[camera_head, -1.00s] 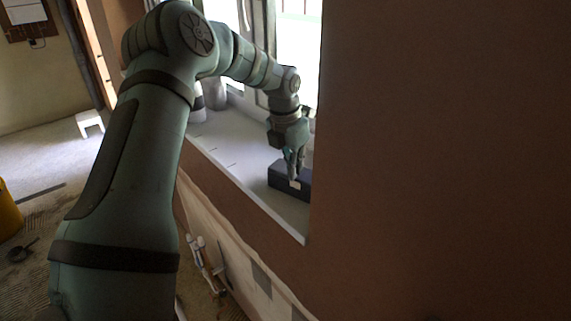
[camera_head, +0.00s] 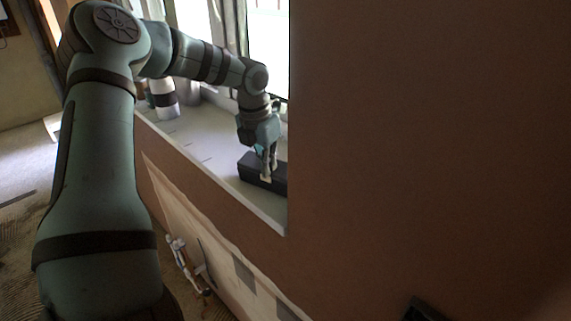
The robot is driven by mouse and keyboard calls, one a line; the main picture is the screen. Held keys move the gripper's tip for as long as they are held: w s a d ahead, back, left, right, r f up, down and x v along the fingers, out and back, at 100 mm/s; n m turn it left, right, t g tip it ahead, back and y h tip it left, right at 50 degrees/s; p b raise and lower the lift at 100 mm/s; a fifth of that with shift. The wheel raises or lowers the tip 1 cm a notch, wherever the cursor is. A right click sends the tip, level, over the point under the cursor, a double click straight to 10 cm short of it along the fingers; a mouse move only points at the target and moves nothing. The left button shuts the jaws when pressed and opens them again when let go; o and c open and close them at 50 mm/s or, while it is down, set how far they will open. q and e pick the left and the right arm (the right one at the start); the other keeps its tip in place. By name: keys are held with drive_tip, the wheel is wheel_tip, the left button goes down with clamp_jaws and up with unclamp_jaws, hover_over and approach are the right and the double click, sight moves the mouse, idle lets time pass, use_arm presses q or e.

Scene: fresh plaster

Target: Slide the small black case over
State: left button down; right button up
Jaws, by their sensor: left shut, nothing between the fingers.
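The small black case (camera_head: 250,172) lies on the white window sill (camera_head: 215,153), close to the sill's right end. The brown wall edge cuts off its right part. My left gripper (camera_head: 267,175) points down with its fingers shut at the near side of the case. The fingertips overlap the case in the picture; I cannot tell whether they touch it. A small pale patch shows at the fingertips.
A white and dark canister (camera_head: 163,100) stands farther along the sill. The sill between it and the case is clear. A brown wall (camera_head: 430,140) fills the right side.

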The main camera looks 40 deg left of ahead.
use_arm(q)
drive_tip(key=shift+s+d, duration=0.15)
drive_tip(key=shift+s, duration=0.4)
drive_tip(key=shift+w, duration=0.35)
drive_tip(key=shift+w+a+r+p, duration=0.25)
drive_tip(key=shift+r+p, duration=0.2)
drive_tip(key=shift+r, duration=0.05)
drive_tip(key=shift+f+b, duration=0.2)
drive_tip(key=shift+b, duration=0.15)
drive_tip(key=s+d+b, duration=0.1)
drive_tip(key=s+b, duration=0.6)
drive_tip(key=s, duration=0.5)
drive_tip(key=shift+d+r, duration=0.15)
drive_tip(key=shift+d, duration=0.15)
use_arm(e)
wheel_tip(320, 180, down, 7)
drive_tip(key=shift+s, duration=0.2)
